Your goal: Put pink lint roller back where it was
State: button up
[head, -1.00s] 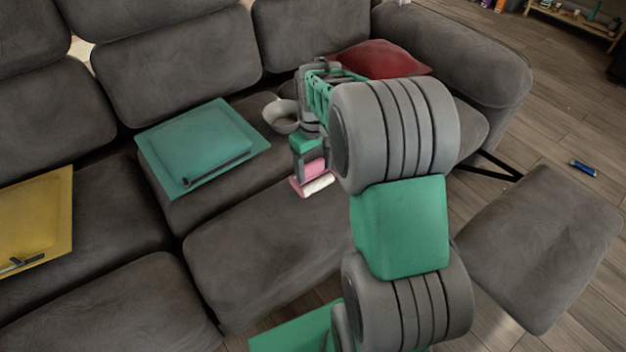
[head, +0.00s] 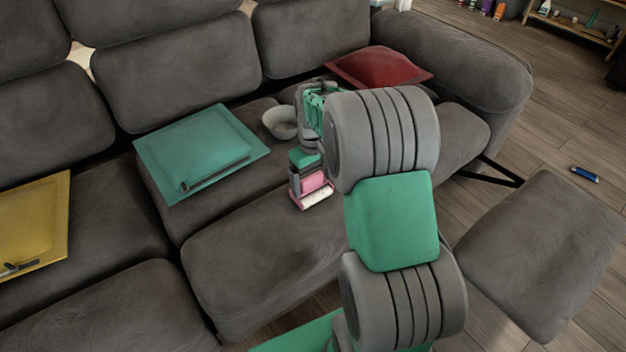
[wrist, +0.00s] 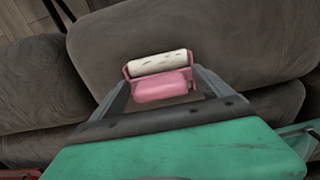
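The pink lint roller (head: 315,190) has a white roll and a pink frame. It is between the fingers of my gripper (head: 309,182), over the middle seat of the grey sofa (head: 265,245). In the wrist view, the lint roller (wrist: 160,78) spans the gap between the two fingertips of my gripper (wrist: 162,88), which look closed on its pink body. The sofa seat lies behind it. I cannot tell whether the roller touches the cushion.
A teal pillow (head: 200,150) with a dark stick-like item lies left of my gripper. A grey bowl (head: 280,122) stands behind it. A red pillow (head: 380,66) lies at the back right, a yellow one (head: 38,222) at the left. A blue item (head: 585,174) is on the floor.

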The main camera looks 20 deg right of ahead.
jog(key=shift+r, duration=0.15)
notch_tip(320, 180, up, 12)
jog(key=p, duration=0.4)
jog(key=s+a+m+t, duration=0.1)
jog(key=s+a, duration=0.4)
jog(key=s, duration=0.4)
jog(key=s+a+m+t, duration=0.1)
jog(key=s+a, duration=0.4)
jog(key=s, duration=0.4)
jog(key=shift+a+f, duration=0.25)
jog(key=shift+a, duration=0.1)
jog(key=shift+c, duration=0.4)
